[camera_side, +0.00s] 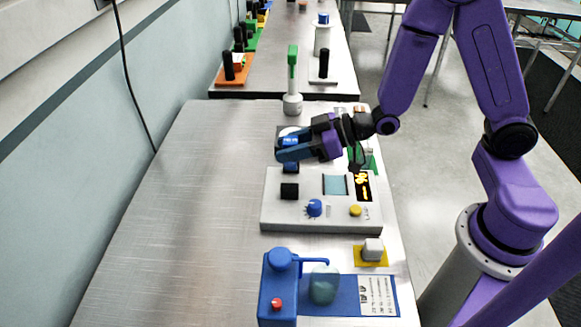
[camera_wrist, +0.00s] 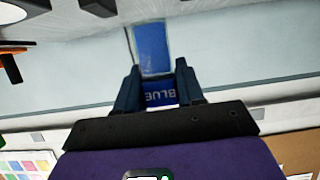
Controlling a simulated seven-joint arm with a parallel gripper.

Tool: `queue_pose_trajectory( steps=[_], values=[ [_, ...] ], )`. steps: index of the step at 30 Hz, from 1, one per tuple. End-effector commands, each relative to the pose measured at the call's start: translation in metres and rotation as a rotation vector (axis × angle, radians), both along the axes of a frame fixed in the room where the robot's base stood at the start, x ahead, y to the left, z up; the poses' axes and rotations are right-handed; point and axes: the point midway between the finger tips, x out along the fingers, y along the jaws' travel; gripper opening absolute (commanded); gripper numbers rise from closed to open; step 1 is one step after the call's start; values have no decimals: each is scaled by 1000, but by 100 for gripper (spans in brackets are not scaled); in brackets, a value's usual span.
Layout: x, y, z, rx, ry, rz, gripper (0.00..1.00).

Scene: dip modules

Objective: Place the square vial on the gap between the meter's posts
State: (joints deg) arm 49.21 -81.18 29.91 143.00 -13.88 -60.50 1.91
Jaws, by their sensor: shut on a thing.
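My gripper (camera_side: 284,150) points left above the far end of the meter and is shut on the square vial. In the wrist view, the vial's blue label (camera_wrist: 160,97) shows between my fingertips (camera_wrist: 159,88), and its clear body with blue contents (camera_wrist: 153,48) reaches past them. The meter (camera_side: 320,217) is a pale box with a screen, a blue knob and a yellow button. The gap is not clearly visible.
A blue stand (camera_side: 278,288) with a round flask (camera_side: 324,285) is at the front. A grey block (camera_side: 372,250) sits on a yellow pad. A green-topped bottle (camera_side: 292,85) stands beyond my gripper. The table's left side is clear.

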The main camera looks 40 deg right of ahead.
Motion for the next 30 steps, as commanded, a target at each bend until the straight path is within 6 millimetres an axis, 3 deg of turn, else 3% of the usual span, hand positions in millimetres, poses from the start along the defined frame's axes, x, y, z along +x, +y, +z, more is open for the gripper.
queue_pose_trajectory(
  steps=[8, 18, 30],
  values=[
    [0, 1, -15, -1, -1, 0, 3],
    [0, 0, -47, 0, -1, 0, 3],
    [0, 0, -51, 0, -2, -1, 3]
  ],
)
